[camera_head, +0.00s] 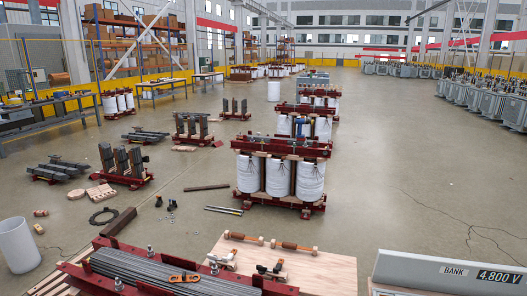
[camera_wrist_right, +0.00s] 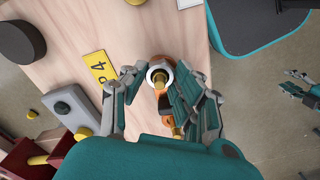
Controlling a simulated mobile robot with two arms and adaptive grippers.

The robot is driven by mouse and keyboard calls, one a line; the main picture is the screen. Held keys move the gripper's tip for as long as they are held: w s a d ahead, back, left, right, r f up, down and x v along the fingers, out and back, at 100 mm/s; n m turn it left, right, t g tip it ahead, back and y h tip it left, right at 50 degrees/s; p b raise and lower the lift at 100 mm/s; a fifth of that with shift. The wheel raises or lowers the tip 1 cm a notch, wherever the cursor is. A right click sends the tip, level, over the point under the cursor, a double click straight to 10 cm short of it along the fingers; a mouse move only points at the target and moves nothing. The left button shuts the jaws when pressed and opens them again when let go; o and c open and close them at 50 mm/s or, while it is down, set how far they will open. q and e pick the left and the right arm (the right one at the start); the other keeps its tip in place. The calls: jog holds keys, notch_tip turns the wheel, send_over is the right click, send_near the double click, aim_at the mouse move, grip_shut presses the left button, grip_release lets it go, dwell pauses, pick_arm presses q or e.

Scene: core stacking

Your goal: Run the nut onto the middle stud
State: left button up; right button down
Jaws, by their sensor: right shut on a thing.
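In the right wrist view, my right gripper (camera_wrist_right: 160,88) is shut on an orange-and-brass piece (camera_wrist_right: 158,78) with a white ring around its top. The teal fingers hide much of it, so I cannot tell whether it is the nut alone or a nut in a tool. Part of another gripper, seemingly my left (camera_wrist_right: 299,87), shows small at the right edge; its jaw state is unclear. In the head view, small upright studs (camera_head: 150,250) show along the red-clamped core (camera_head: 122,243) at the bottom. Which one is the middle stud is unclear. Neither gripper shows there.
A wooden board (camera_head: 325,268) beside the core carries an orange-handled bar (camera_head: 270,241) and small tools. An orange piece (camera_head: 183,277) lies on the core. In the wrist view, a yellow tag (camera_wrist_right: 101,67), a dark round piece (camera_wrist_right: 20,42) and a grey plate (camera_wrist_right: 70,108) are near.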

jog(key=shift+r+m+p, duration=0.15)
jog(key=shift+m+p, duration=0.55)
jog(key=shift+m, duration=0.7)
jog(key=shift+m+p, duration=0.5)
jog(key=shift+p, duration=0.2)
jog(key=shift+m+p, duration=0.75)
jog(key=shift+m, duration=1.05)
